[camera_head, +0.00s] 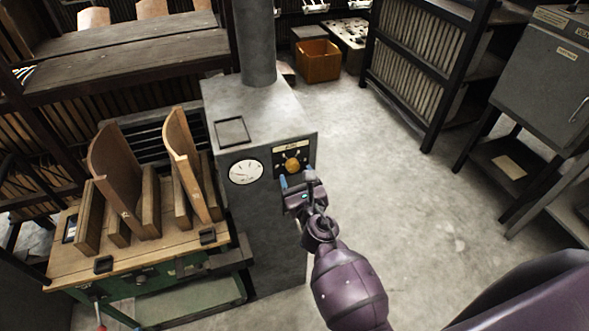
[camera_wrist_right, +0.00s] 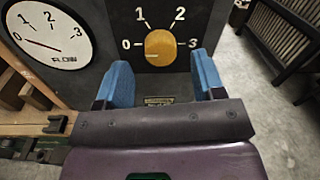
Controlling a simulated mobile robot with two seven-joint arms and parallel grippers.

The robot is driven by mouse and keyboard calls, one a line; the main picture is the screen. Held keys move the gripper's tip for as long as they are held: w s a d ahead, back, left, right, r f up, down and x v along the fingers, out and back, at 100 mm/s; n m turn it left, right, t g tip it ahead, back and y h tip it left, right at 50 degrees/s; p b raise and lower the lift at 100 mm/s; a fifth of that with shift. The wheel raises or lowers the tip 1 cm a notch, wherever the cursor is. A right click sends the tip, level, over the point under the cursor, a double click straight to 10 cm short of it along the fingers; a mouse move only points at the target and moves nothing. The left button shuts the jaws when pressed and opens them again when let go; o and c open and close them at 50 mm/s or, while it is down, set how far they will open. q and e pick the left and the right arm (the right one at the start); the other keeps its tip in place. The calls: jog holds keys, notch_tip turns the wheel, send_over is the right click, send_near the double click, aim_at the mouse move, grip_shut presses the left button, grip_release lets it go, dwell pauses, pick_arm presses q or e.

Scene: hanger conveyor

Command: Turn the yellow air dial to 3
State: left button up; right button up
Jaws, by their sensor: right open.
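The yellow air dial (camera_head: 292,165) sits on a black plate on the front of a grey metal cabinet. In the right wrist view the dial (camera_wrist_right: 160,48) is ringed by the marks 0, 1, 2 and 3. My right gripper (camera_head: 297,181) is just in front of and below the dial. It is open, with its blue fingers (camera_wrist_right: 161,76) spread on either side of the dial's lower part, apparently not touching it. My left gripper is not in view.
A round white flow gauge (camera_head: 246,172) is left of the dial; its needle points near 0. A wooden-topped bench (camera_head: 130,258) with upright boards stands left of the grey cabinet (camera_head: 272,235). Open concrete floor (camera_head: 420,210) lies to the right. An orange crate (camera_head: 318,62) is behind.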

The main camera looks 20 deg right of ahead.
aim_at(293, 166)
jog(key=shift+w, duration=1.25)
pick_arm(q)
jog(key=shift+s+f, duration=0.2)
pick_arm(e)
jog(key=shift+w, duration=0.2)
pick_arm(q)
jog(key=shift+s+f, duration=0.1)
pick_arm(e)
jog(key=shift+c, duration=0.3)
jog(key=c, duration=0.9)
